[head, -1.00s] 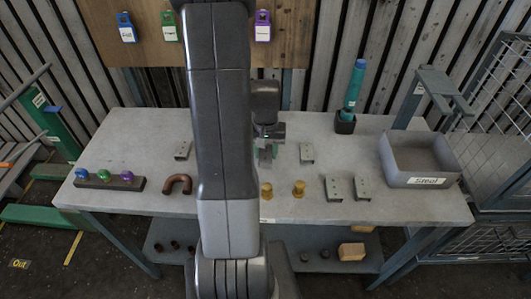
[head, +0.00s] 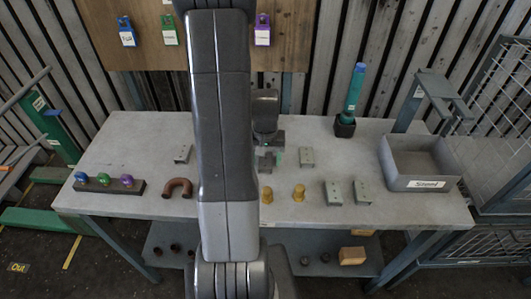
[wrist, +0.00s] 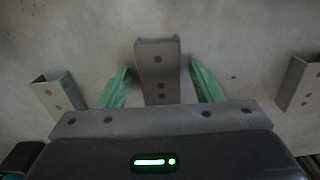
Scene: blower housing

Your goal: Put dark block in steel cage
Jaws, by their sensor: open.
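My gripper (head: 270,160) is over the middle of the bench, partly behind my own arm in the head view. In the wrist view its two green fingers (wrist: 160,84) are apart, one on each side of a grey channel-shaped bracket (wrist: 158,68) with holes. I cannot tell whether they touch it. A wire-mesh steel cage (head: 500,85) stands at the far right, beyond the bench end. No plain dark block stands out; a dark bar with coloured knobs (head: 134,187) lies at the left, and a black holder (head: 345,127) carries a blue-green bottle.
A grey open tray labelled Steel (head: 424,184) sits at the bench's right end. More grey brackets (head: 334,192), two brass pieces (head: 298,192) and a brown U-shaped pipe (head: 177,187) lie on the bench (head: 230,235). A green-grey post stand (head: 410,105) rises behind the tray.

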